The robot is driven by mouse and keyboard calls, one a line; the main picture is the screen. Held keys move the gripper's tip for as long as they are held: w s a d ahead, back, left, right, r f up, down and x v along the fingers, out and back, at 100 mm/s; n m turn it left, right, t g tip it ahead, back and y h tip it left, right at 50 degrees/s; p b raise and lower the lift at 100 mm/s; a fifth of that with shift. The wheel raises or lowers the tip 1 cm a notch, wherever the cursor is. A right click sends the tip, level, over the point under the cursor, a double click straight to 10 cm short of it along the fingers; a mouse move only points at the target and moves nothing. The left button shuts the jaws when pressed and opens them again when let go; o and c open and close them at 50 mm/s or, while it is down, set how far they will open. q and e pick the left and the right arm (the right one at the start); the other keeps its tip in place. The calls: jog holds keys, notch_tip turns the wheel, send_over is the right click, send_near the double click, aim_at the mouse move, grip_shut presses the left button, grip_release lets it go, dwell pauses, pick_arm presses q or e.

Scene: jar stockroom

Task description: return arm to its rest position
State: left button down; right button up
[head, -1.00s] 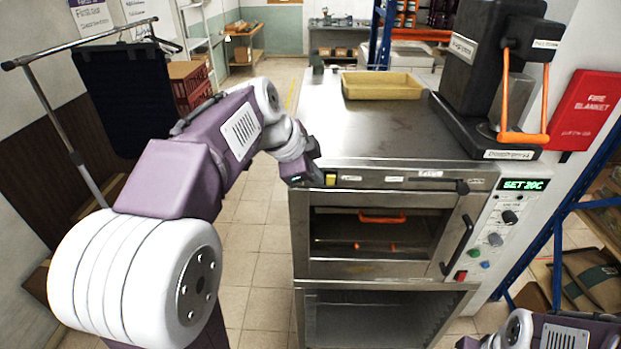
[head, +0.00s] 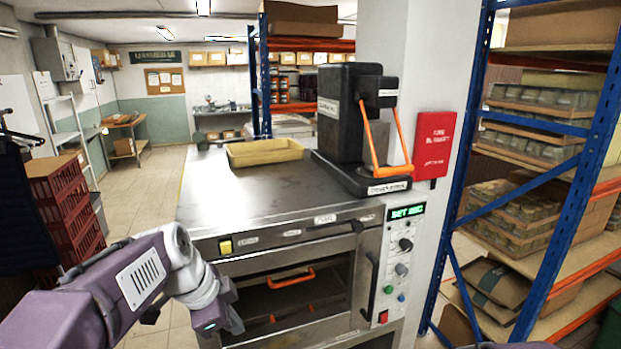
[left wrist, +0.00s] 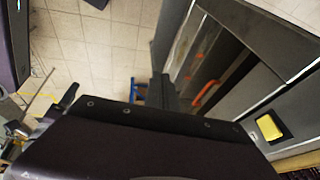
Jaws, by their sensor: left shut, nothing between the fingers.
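My left arm, purple and white, comes in from the lower left in the head view. Its dark left gripper (head: 230,318) is in front of the left side of the steel oven (head: 265,205), pointing down. The gripper is shut and empty. In the left wrist view the dark fingers show against the tiled floor, with the oven front and its orange handle (left wrist: 203,92) to the right. I cannot tell the gap between gripper and oven. My right gripper is out of view; only a sliver of what may be my right arm shows at the bottom edge.
A yellow tray (head: 265,152) and a black machine with an orange handle (head: 375,150) stand on the oven top. A red fire blanket box (head: 434,145) hangs on the pillar. Blue shelving (head: 570,170) stands right, red crates (head: 68,205) left. Tiled floor lies open between crates and oven.

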pick_arm(q)
jog(key=s+f+n+b, duration=0.1)
jog(key=s+f+n, duration=0.2)
jog(key=f, duration=0.5)
jog(key=s+f+n+g+y+b, duration=0.1)
jog(key=s+f+n, duration=0.3)
jog(key=f+n, duration=0.2)
jog(key=s+a+f+n+g+y+b, duration=0.1)
jog(key=s+f+n, duration=0.2)
jog(key=f, duration=0.6)
jog(key=shift+s+f+n, duration=0.4)
jog(key=shift+n, duration=0.4)
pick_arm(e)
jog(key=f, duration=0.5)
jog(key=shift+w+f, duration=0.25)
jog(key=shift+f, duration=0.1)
